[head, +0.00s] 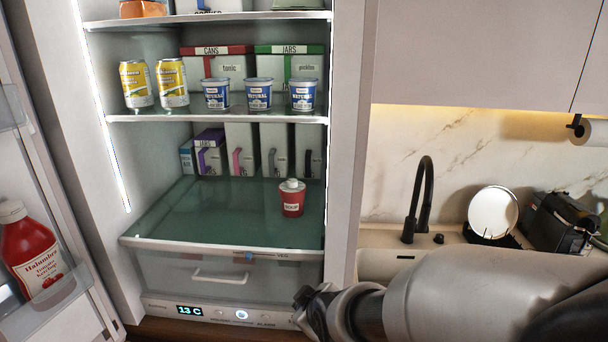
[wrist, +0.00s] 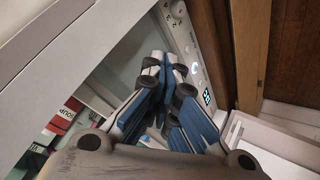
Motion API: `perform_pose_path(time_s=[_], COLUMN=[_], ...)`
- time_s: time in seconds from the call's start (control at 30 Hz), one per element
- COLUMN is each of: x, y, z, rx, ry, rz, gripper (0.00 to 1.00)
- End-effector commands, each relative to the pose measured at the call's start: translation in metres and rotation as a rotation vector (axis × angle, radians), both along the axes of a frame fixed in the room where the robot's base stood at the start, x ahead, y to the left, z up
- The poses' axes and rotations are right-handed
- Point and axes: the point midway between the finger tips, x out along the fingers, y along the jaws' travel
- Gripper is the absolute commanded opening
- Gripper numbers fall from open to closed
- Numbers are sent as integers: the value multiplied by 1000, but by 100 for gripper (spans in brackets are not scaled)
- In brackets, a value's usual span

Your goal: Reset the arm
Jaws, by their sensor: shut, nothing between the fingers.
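My gripper (head: 305,297) is at the lower middle of the head view, in front of the fridge's lower right edge. My arm reaches in from the right, in front of the sink counter. In the wrist view, my gripper (wrist: 166,98) has its blue-padded fingers together, with nothing between them. It points toward the fridge's lower front panel.
The fridge (head: 345,180) stands open, its door (head: 60,165) swung to the left with a ketchup bottle (head: 36,252). Cans and tubs fill the shelf above. A black faucet (head: 420,200) is at right.

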Motion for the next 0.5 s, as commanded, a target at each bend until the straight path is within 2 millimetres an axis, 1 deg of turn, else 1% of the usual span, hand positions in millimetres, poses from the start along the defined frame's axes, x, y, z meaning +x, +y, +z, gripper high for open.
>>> perform_pose_path(time_s=[0.03, 0.07, 0.1, 0.17, 0.2, 0.27, 0.3, 0.33, 0.4, 0.5], x=[-14, -23, -37, -61, -77, -104, -122, -135, -165, -200], y=[-20, -30, -43, -62, -73, -89, -99, -105, -117, -129], z=[14, 20, 27, 36, 42, 48, 51, 53, 55, 56], rx=[29, 46, 68, 100, 122, 154, 174, 189, 220, 255], ry=[28, 51, 83, 131, 161, 205, 233, 253, 295, 343], rz=[-71, -112, -169, -254, -312, -401, -458, -500, -589, -694], gripper=[0, 0, 0, 0, 0, 0, 0, 0, 0, 0])
